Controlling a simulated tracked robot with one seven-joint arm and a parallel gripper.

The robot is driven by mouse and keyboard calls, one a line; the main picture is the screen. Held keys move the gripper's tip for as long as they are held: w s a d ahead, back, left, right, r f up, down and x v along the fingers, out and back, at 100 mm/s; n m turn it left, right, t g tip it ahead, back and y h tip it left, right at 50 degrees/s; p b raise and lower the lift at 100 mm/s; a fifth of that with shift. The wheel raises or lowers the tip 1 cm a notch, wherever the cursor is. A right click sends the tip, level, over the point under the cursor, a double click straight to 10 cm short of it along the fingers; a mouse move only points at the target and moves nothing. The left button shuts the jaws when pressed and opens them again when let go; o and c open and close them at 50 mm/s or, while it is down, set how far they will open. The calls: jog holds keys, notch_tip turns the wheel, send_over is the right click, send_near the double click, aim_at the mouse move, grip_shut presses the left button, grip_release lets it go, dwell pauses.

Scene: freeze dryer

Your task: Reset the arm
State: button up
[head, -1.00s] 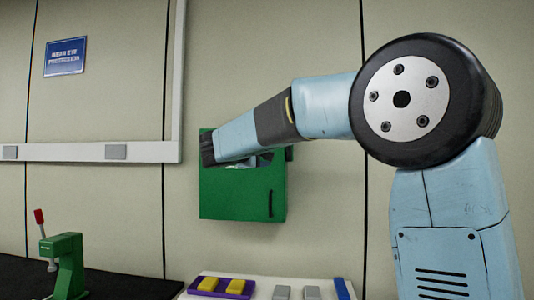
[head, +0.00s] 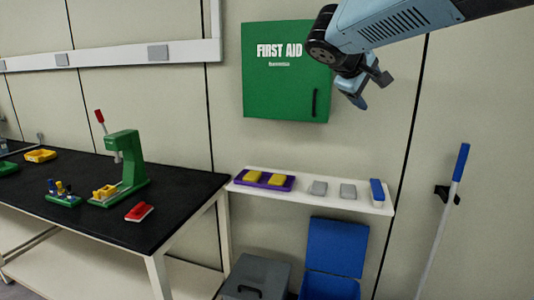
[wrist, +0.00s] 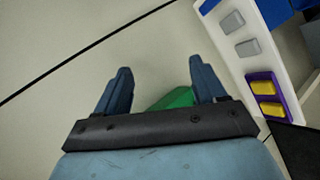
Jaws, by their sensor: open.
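My gripper (head: 369,91) hangs at the upper right of the head view, in front of the right edge of a green first aid cabinet (head: 275,85) on the wall. My arm comes in from the top right corner. In the wrist view my gripper (wrist: 156,85) has its two fingers spread wide apart with nothing held between them. A green surface (wrist: 175,98) shows behind the right finger. The cabinet's door is shut, with a dark handle at its right.
A white shelf (head: 342,201) holds a purple tray (head: 264,180) with yellow blocks, grey blocks (head: 318,188) and a blue item (head: 377,191). A black-topped table (head: 185,199) carries a green press (head: 127,165). Below the shelf are a grey bin (head: 256,274) and a blue bin (head: 336,248).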

jog(key=s+f+m+g+y, duration=0.1)
jog(key=s+f+m+y, duration=0.2)
jog(key=s+f, duration=0.6)
jog(key=s+a+f+m+g+y, duration=0.1)
jog(key=s+f+m+y, duration=0.2)
jog(key=s+f, duration=0.6)
jog(key=shift+s+m+g+y, duration=0.3)
jog(key=shift+s+y, duration=0.9)
jog(key=shift+s, duration=1.7)
jog(key=shift+c, duration=0.2)
